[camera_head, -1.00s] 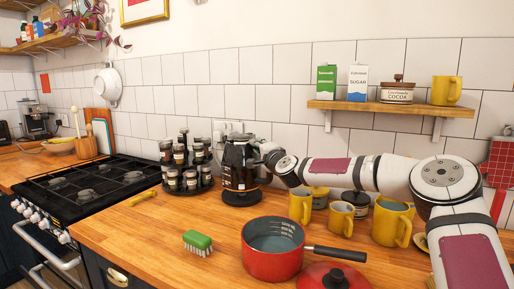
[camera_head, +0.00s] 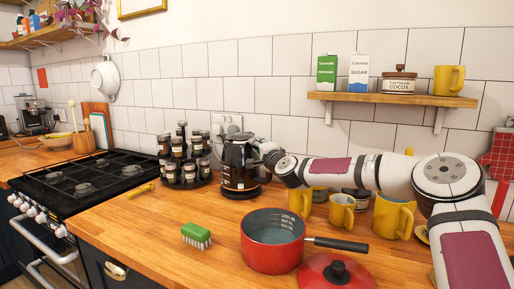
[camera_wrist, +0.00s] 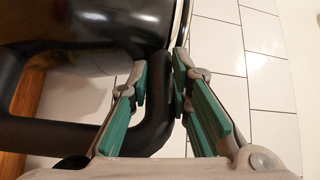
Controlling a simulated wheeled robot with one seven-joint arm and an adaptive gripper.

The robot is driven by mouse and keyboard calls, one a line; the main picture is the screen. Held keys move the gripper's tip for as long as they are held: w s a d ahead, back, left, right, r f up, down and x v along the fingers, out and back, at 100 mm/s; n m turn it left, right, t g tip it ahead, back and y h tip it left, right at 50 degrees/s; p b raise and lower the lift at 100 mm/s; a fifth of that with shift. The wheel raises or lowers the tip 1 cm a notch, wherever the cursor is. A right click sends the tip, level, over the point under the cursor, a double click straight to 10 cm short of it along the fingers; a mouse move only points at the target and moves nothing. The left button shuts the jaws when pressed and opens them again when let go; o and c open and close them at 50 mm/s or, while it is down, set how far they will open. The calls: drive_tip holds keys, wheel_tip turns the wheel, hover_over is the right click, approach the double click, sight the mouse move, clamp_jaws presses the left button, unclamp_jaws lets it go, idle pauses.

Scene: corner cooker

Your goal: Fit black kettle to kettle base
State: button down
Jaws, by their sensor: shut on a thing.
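The black kettle (camera_head: 239,161) stands upright at the back of the wooden counter, near the tiled wall. A dark round base (camera_head: 240,192) shows under it; I cannot tell whether the kettle is fully seated on it. My gripper (camera_head: 266,152) is at the kettle's right side, partly hidden by my arm. In the wrist view the kettle (camera_wrist: 80,60) fills the upper left. There my gripper (camera_wrist: 165,105) has its green-padded fingers shut on the kettle's black handle (camera_wrist: 155,125).
A spice rack (camera_head: 184,158) stands close left of the kettle. Yellow mugs (camera_head: 342,211) stand to the right under my arm. A red saucepan (camera_head: 272,255), a lid (camera_head: 336,274) and a green brush (camera_head: 196,235) are in front. The hob (camera_head: 80,183) is at left.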

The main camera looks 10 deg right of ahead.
drive_tip(key=shift+f+b, duration=0.35)
drive_tip(key=shift+f, duration=0.2)
drive_tip(key=c, duration=1.4)
unclamp_jaws()
drive_tip(key=p+v, duration=0.1)
drive_tip(key=v, duration=0.2)
drive_tip(key=shift+f, duration=0.15)
drive_tip(key=shift+s, duration=0.1)
